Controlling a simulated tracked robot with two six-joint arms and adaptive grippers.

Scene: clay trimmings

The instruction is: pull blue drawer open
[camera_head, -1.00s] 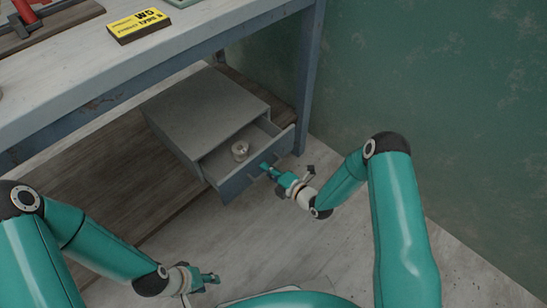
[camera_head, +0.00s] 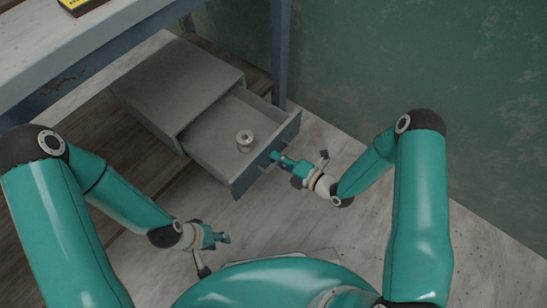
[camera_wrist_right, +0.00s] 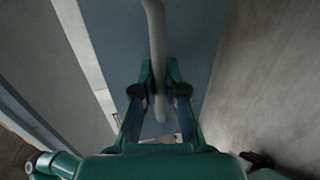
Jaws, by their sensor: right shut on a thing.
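The blue drawer (camera_head: 268,152) stands well out of its grey cabinet (camera_head: 178,82) under the workbench. A pale round spool-like thing (camera_head: 245,141) lies inside it. My right gripper (camera_head: 277,160) is at the drawer's front. In the right wrist view, its fingers (camera_wrist_right: 159,90) are shut on the pale bar handle (camera_wrist_right: 155,50) on the blue front panel (camera_wrist_right: 110,25). My left gripper (camera_head: 222,238) hangs low over the floor at the lower left, away from the drawer. Its finger gap is not clear.
The workbench top (camera_head: 110,45) is above the cabinet, with a blue leg (camera_head: 280,50) behind the drawer. A yellow box (camera_head: 78,5) lies on the top. The green wall (camera_head: 400,70) is at right. Pale floor (camera_head: 300,220) in front of the drawer is clear.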

